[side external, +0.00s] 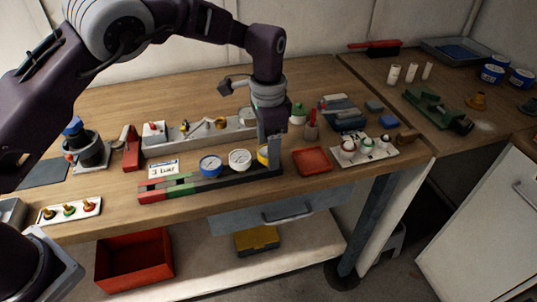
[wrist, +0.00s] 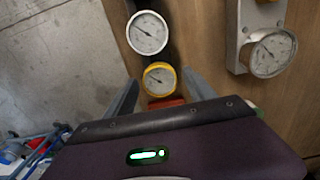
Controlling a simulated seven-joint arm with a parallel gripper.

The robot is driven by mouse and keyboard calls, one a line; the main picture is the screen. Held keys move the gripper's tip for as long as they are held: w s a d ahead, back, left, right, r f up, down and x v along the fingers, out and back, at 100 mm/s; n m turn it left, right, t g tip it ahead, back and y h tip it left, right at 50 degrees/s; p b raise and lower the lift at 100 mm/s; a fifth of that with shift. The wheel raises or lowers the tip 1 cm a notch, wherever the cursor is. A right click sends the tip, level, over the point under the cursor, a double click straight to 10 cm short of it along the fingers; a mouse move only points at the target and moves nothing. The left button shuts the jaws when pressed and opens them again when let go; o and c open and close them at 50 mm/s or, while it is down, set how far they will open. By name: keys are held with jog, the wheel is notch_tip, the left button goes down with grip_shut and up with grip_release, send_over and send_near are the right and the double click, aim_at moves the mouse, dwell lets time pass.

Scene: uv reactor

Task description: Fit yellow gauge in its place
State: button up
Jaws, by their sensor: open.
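The yellow gauge (side external: 262,155) stands at the right end of a dark rack (side external: 225,180), partly hidden by my gripper. In the wrist view the yellow gauge (wrist: 159,78) has a white dial and lies between my two spread fingers. My gripper (side external: 270,155) is open and low over that end of the rack, with a finger on either side of the gauge; contact cannot be told. A white gauge (side external: 239,158) and a blue gauge (side external: 210,166) stand to its left on the rack. A grey block (side external: 190,133) with fittings lies behind; a gauge (wrist: 268,52) is mounted on it.
A "3 bar" card (side external: 163,169) leans behind the rack's left part. A red tray (side external: 312,161) is just right of my gripper. A white plate with knobs (side external: 362,149) stands farther right. The table's front edge is close before the rack.

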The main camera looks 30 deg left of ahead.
jog(key=shift+c, duration=0.4)
jog(key=c, duration=1.1)
jog(key=shift+r, duration=2.25)
jog(key=w+a+r+n, duration=0.1)
jog(key=a+r+n, duration=0.1)
jog(key=a, duration=0.3)
jog(key=w+a+r+n, duration=0.2)
jog(key=a+r, duration=0.1)
jog(key=a, duration=0.3)
jog(key=w+a+r+n, duration=0.2)
jog(key=a, duration=0.4)
jog(key=shift+w+a+r, duration=0.15)
jog(key=shift+r, duration=0.2)
